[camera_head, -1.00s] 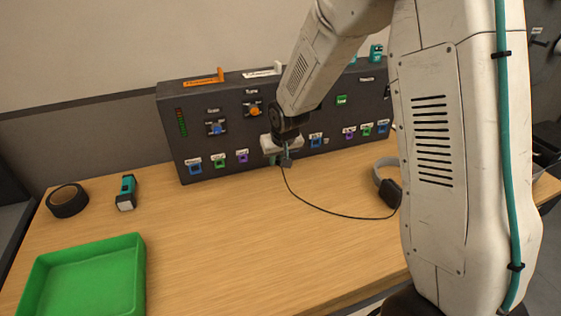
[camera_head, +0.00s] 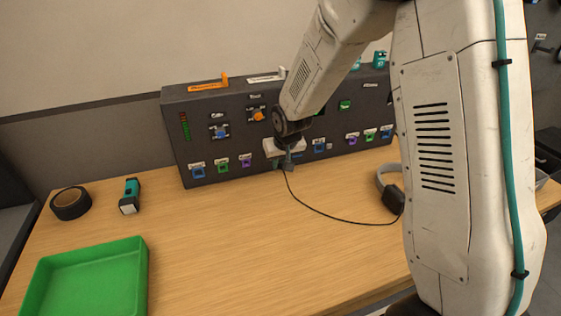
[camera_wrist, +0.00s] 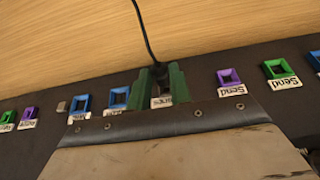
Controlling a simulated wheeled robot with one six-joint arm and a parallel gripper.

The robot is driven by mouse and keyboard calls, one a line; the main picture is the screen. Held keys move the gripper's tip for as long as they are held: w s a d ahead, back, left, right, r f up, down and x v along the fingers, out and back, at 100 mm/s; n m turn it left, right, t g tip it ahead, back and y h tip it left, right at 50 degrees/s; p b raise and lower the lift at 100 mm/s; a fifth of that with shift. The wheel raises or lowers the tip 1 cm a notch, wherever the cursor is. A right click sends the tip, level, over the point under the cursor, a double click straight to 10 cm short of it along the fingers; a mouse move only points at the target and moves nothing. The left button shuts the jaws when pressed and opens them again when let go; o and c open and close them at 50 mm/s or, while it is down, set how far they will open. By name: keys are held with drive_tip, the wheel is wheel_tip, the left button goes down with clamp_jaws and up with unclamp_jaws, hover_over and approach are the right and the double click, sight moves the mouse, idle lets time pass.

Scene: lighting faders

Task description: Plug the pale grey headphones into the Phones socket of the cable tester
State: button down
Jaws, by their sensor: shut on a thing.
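The cable tester (camera_head: 215,110) is a dark upright panel at the back of the table, with coloured, labelled sockets along its lower edge. My gripper (camera_head: 288,163) is at that socket row. In the wrist view its green fingers (camera_wrist: 162,78) are shut on the dark headphone plug (camera_wrist: 160,76), with the black cable leading away from it. The plug is at the socket whose partly covered label (camera_wrist: 163,103) ends in "ones". The fingers hide whether it is inserted. The pale grey headphones (camera_head: 383,172) lie on the table at the right, partly behind my arm, joined by the cable.
A green tray (camera_head: 139,262) stands at the front left. A tape roll (camera_head: 71,203) and a teal torch (camera_head: 130,196) lie behind it. Purple (camera_wrist: 229,77) and blue (camera_wrist: 119,97) sockets flank the gripper. The middle of the table is clear except for the cable (camera_head: 330,213).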

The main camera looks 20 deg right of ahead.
drive_tip(key=shift+w, duration=0.95)
idle(1.1)
drive_tip(key=c, duration=1.2)
unclamp_jaws()
drive_tip(key=v, duration=0.8)
drive_tip(key=s+d+r+g, duration=0.1)
drive_tip(key=s+r, duration=0.3)
drive_tip(key=s, duration=0.8)
drive_tip(key=s+d+r+g, duration=0.1)
drive_tip(key=s+r, duration=0.4)
drive_tip(key=s, duration=0.7)
drive_tip(key=s+d+r+g, duration=0.1)
drive_tip(key=s+r, duration=0.3)
drive_tip(key=s, duration=0.8)
drive_tip(key=shift+s+d+r, duration=0.1)
drive_tip(key=shift+s+r, duration=0.15)
drive_tip(key=shift+s, duration=0.15)
